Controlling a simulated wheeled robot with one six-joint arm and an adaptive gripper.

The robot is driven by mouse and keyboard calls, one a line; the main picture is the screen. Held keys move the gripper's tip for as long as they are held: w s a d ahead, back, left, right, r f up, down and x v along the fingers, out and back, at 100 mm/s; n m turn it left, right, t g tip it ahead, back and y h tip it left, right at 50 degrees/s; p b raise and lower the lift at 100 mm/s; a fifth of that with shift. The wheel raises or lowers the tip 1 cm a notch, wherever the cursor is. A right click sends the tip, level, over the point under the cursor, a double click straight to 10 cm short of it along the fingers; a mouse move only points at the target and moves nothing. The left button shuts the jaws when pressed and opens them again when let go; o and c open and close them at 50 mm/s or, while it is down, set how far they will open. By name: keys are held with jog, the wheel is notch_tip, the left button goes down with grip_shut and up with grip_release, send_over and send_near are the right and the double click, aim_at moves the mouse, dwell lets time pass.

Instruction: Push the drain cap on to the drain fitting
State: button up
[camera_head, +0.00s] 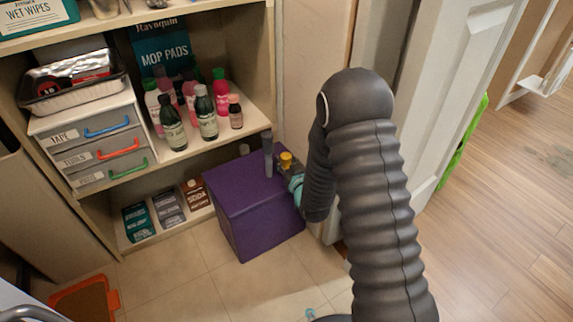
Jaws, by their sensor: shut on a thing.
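A small yellow piece (286,160), which looks like the drain cap, shows at the end of my gripper (282,168). My gripper is small here and seems shut on this piece; the fingers are hard to make out. A dark grey upright tube (268,152), perhaps the drain fitting, stands just left of the yellow piece, over the top of the purple box (225,183). I see a narrow space between their tops, but cannot tell whether they touch lower down. My dark arm hides the area to the right of the gripper.
A small grey piece (244,149) shows at the back of the box. Shelves on the left hold several bottles (206,113), a drawer unit (95,150) and small boxes (168,208). A white door (452,90) stands right of my arm. Floor in front is mostly clear.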

jog(key=shift+f, duration=0.4)
jog(key=shift+f, duration=0.1)
jog(key=o, duration=0.9)
jog(key=shift+o, duration=0.2)
jog(key=shift+p, duration=0.6)
